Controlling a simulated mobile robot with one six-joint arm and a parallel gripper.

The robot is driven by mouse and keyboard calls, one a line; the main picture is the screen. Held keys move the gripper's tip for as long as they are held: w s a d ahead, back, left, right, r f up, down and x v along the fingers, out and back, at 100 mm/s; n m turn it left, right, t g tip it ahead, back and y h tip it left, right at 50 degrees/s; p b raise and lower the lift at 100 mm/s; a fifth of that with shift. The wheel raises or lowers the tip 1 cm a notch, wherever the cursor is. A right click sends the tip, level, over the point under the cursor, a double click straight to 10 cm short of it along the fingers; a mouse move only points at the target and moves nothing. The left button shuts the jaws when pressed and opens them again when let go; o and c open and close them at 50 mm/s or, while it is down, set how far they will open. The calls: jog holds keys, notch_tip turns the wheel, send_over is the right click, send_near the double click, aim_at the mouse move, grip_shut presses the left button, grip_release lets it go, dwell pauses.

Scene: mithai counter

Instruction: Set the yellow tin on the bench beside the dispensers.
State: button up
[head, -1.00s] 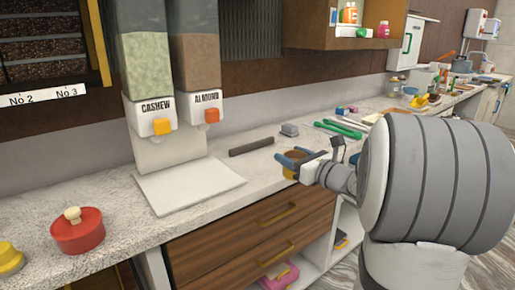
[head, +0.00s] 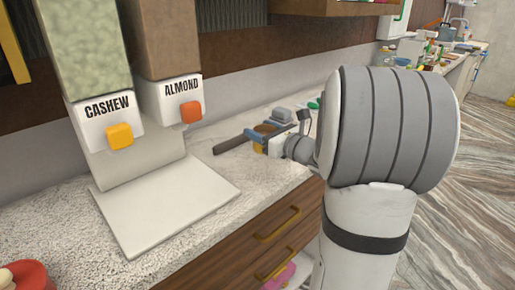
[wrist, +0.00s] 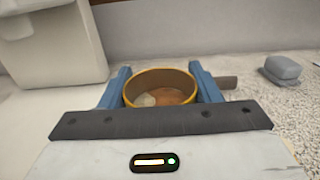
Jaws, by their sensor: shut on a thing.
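The yellow tin (wrist: 160,74) is open-topped and upright, with a brown inside and a pale lump in it. My gripper (wrist: 160,82) is shut on it, a blue finger on each side. In the head view my gripper (head: 264,130) holds the tin (head: 257,148) over the bench (head: 240,170), right of the dispensers. Whether its base touches the bench I cannot tell. The cashew dispenser (head: 108,128) has a yellow button and the almond dispenser (head: 172,100) an orange one. My arm hides part of the bench.
A white board (head: 165,208) lies below the dispensers. A dark bar (head: 230,144) lies just left of the tin, and a grey block (head: 281,114) behind it. A red lidded pot (head: 22,277) stands at lower left. Bare bench shows between board and tin.

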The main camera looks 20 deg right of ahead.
jog(key=shift+f+b, duration=0.45)
jog(key=shift+f, duration=2.6)
jog(key=shift+f, duration=0.2)
jog(key=o, duration=1.1)
jog(key=shift+r, duration=0.15)
jog(key=shift+s+d, duration=0.15)
jog(key=shift+s, duration=0.05)
jog(key=v, duration=1.1)
jog(key=shift+s+p, duration=0.25)
jog(key=shift+p, duration=0.05)
